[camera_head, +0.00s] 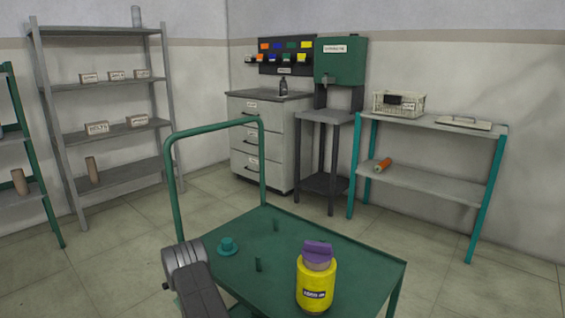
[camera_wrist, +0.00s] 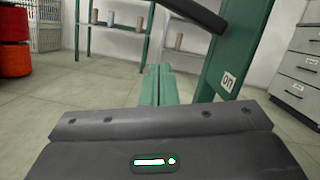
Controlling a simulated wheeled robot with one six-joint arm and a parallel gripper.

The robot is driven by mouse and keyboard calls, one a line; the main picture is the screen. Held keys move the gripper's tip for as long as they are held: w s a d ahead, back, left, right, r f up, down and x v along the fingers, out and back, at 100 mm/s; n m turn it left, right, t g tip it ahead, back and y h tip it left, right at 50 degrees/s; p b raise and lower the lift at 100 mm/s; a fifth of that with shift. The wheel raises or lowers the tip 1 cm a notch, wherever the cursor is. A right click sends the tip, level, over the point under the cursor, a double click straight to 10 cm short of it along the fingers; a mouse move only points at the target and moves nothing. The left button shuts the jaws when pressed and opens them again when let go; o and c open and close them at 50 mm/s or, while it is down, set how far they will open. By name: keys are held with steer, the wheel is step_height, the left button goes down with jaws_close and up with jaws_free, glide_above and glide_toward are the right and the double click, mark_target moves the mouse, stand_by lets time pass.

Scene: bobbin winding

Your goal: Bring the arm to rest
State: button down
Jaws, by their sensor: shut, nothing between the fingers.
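My gripper (camera_wrist: 159,72) shows in the wrist view, its two green fingers together with nothing between them. It points out over the open floor, toward a shelf in the background. In the head view a grey part of my arm (camera_head: 187,262) shows at the lower left, in front of the near left side of the green cart (camera_head: 340,262). I cannot make out the gripper's fingers in the head view.
A yellow container (camera_head: 316,286) with a purple piece (camera_head: 317,250) on top and a green flanged piece (camera_head: 228,246) stand on the cart. In the wrist view a green panel (camera_wrist: 236,50) marked "ON" and a dark bar (camera_wrist: 188,14) are near the fingers. Drawers (camera_wrist: 300,70) stand right.

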steer(key=shift+s+d+f, duration=0.1)
steer(key=shift+d+f, duration=0.3)
steer(key=shift+f, duration=0.35)
steer(key=shift+s+d+f, duration=0.1)
steer(key=shift+d+f, duration=0.25)
steer(key=shift+f, duration=0.4)
